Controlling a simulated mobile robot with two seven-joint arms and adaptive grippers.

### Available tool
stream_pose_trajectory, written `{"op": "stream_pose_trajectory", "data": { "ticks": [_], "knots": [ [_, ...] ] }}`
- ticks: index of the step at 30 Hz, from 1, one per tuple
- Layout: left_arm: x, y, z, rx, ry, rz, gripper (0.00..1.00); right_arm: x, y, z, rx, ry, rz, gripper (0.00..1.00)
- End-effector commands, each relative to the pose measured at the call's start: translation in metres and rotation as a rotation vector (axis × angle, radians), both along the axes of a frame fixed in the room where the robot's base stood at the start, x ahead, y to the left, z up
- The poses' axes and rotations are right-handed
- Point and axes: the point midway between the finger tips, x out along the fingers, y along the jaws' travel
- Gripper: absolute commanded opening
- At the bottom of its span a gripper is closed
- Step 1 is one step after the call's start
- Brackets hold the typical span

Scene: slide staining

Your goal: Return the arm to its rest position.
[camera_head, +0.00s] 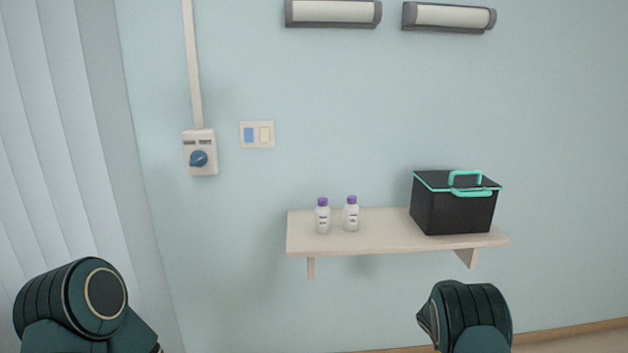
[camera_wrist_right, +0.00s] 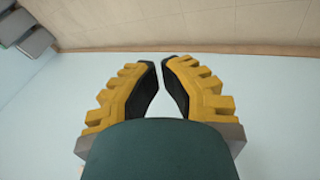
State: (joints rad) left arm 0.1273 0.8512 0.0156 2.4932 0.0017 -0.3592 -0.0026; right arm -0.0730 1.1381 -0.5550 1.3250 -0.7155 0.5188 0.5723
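In the head view, rounded dark-green parts of my left arm (camera_head: 85,300) show at the lower left, and parts of my right arm (camera_head: 468,312) at the lower right. My left gripper is out of view. In the right wrist view, my right gripper (camera_wrist_right: 161,62) has yellow ribbed fingers with black pads. The fingertips are close together with a narrow gap between them, and nothing is held. Beyond the fingers are the pale blue wall and a strip of beige floor.
A switch box (camera_head: 200,155) is on the wall. White blinds (camera_head: 60,140) hang at left.

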Motion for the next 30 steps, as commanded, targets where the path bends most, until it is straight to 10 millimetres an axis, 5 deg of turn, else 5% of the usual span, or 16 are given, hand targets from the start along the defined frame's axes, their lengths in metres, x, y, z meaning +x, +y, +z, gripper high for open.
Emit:
{"op": "stream_pose_trajectory", "data": {
  "ticks": [3,7,11,16,22,30],
  "knots": [
    [0.000,0.000,0.000,0.000,0.000,0.000,0.48,-0.052,0.050,-0.046,0.221,0.047,0.019,0.00],
    [0.000,0.000,0.000,0.000,0.000,0.000,0.48,-0.109,0.113,-0.072,0.439,0.064,0.034,0.00],
    [0.000,0.000,0.000,0.000,0.000,0.000,0.48,-0.166,0.176,-0.077,0.619,0.062,0.039,0.00],
    [0.000,0.000,0.000,0.000,0.000,0.000,0.48,-0.238,0.242,-0.060,0.780,0.044,0.038,0.00],
    [0.000,0.000,0.000,0.000,0.000,0.000,0.48,-0.297,0.278,-0.035,0.852,0.031,0.038,0.00],
    [0.000,0.000,0.000,0.000,0.000,0.000,0.48,-0.314,0.286,-0.026,0.863,0.026,0.041,0.00]
  ]
}}
